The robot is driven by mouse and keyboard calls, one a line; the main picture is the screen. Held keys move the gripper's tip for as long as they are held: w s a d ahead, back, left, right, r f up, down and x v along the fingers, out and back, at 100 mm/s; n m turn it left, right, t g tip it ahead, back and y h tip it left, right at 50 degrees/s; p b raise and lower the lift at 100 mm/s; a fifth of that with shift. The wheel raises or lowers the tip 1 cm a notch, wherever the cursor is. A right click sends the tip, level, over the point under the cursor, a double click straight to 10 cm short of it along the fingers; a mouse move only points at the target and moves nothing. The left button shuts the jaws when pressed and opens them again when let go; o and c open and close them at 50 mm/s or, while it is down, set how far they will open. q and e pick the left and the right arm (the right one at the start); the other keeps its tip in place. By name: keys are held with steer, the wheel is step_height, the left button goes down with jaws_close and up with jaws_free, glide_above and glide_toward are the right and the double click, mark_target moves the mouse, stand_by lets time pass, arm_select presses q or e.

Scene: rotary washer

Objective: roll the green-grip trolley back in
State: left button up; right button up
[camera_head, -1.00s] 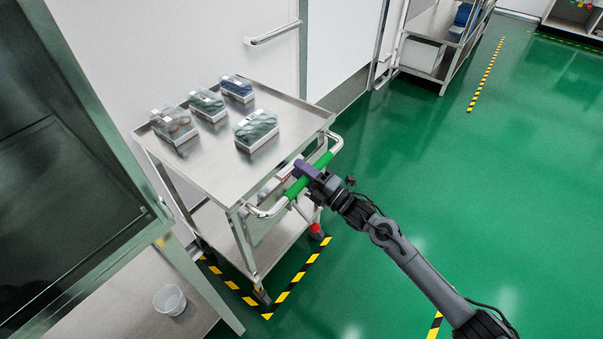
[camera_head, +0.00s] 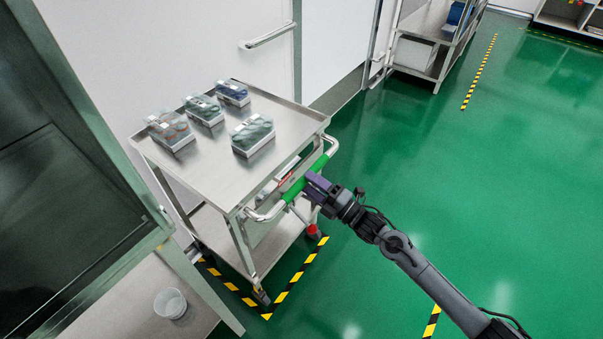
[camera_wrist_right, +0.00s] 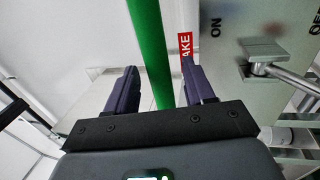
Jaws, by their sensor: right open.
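The steel trolley (camera_head: 190,160) stands against the white wall. Its front push bar carries a green grip (camera_head: 293,191). Several clear boxes with coloured contents sit on its top, such as a green one (camera_head: 252,137). My right gripper (camera_head: 316,184) is open at the right side of the green grip. In the right wrist view the green grip (camera_wrist_right: 151,45) runs lengthwise between the open fingers of my gripper (camera_wrist_right: 160,85), with gaps on both sides. A red label (camera_wrist_right: 186,45) shows beyond it. My left gripper is out of view.
Yellow-black floor tape (camera_head: 283,293) runs around the trolley's front corner. A white cup (camera_head: 170,303) stands on a surface at lower left, below a dark-glazed cabinet (camera_head: 60,190). Another steel cart (camera_head: 418,55) stands at the back. Green floor (camera_head: 520,200) is clear at right.

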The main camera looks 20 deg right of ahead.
steer(key=p+v, duration=0.1)
steer(key=v, duration=0.4)
steer(key=shift+s+d+f, duration=0.1)
steer(key=shift+s+d, duration=0.05)
steer(key=shift+s, duration=0.15)
